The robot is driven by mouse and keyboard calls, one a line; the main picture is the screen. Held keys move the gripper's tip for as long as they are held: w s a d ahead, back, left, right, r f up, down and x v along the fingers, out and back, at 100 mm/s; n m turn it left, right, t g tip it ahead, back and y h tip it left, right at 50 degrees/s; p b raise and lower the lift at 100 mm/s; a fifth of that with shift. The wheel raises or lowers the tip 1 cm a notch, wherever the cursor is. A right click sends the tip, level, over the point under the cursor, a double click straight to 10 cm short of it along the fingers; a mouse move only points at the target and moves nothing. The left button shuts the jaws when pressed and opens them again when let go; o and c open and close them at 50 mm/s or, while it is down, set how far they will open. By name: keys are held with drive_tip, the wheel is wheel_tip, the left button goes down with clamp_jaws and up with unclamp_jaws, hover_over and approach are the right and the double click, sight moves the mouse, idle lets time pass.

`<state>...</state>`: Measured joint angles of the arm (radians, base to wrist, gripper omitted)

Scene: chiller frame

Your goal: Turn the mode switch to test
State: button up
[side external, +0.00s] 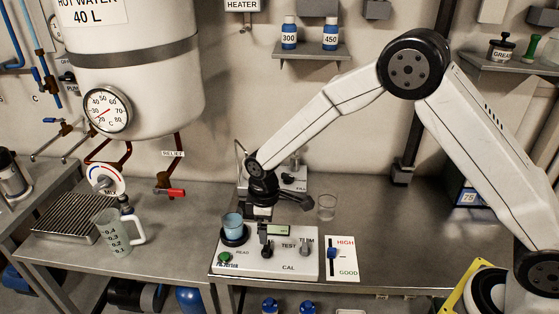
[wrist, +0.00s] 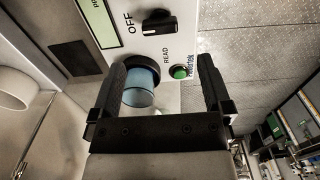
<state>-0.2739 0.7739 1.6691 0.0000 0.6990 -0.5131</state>
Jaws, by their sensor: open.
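The white meter box (side external: 225,268) stands on the steel bench, with a green display (side external: 278,230) and TEST and CAL labels on its top. In the wrist view, the black mode switch (wrist: 157,22) sits beside the OFF label. Which mark it points to I cannot tell.
A green READ button (wrist: 179,72) is near the switch. An empty glass (side external: 326,206) stands behind; a jug (side external: 113,235) is at left.

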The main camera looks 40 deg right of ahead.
sight(266, 247)
drive_tip(key=shift+f, duration=3.7)
drive_tip(key=c, duration=1.2)
drive_tip(key=shift+c, duration=0.2)
